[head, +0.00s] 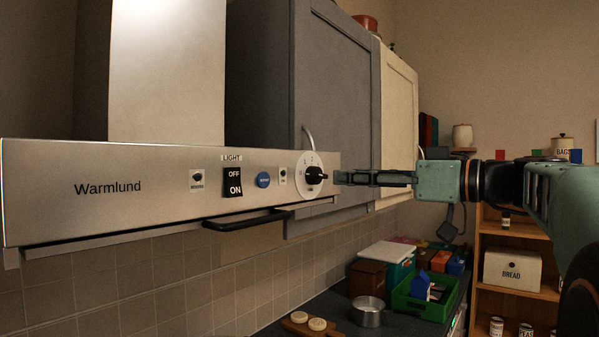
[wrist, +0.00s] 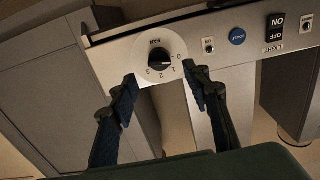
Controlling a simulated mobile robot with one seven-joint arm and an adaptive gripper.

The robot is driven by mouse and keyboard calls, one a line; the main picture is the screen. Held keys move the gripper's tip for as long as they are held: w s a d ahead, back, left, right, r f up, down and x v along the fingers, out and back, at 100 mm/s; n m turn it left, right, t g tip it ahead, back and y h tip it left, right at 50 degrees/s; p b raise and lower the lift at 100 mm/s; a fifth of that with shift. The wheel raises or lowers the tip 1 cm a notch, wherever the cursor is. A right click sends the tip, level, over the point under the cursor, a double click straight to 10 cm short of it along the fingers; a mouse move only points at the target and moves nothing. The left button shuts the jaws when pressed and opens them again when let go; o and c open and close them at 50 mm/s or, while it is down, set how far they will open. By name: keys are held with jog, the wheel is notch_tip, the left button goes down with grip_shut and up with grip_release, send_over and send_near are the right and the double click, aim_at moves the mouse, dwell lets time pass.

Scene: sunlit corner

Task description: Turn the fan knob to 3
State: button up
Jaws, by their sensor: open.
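The black fan knob (head: 315,175) sits on a round white dial at the right end of the steel hood front. In the wrist view the knob (wrist: 158,60) shows the numbers 0 to 3 around it. Its light mark seems to point right, near 0 or 1; I cannot tell exactly which. My gripper (head: 342,178) is just right of the knob in the head view. In the wrist view my gripper (wrist: 163,83) is open, its two dark fingers apart to either side below the dial, with nothing between them. The fingers appear clear of the knob.
The hood front (head: 150,200) also carries a light switch (head: 234,182), a blue button (head: 263,180) and small switches. A black handle (head: 245,221) sticks out below. Grey cabinet doors (head: 340,90) rise behind. The counter below holds a green crate (head: 415,305) and a pot (head: 367,315).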

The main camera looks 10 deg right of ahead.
aim_at(323, 176)
jog(key=p+x, duration=0.1)
jog(key=x, duration=0.6)
jog(key=shift+p, duration=0.4)
jog(key=c, duration=1.2)
jog(key=shift+o, duration=0.2)
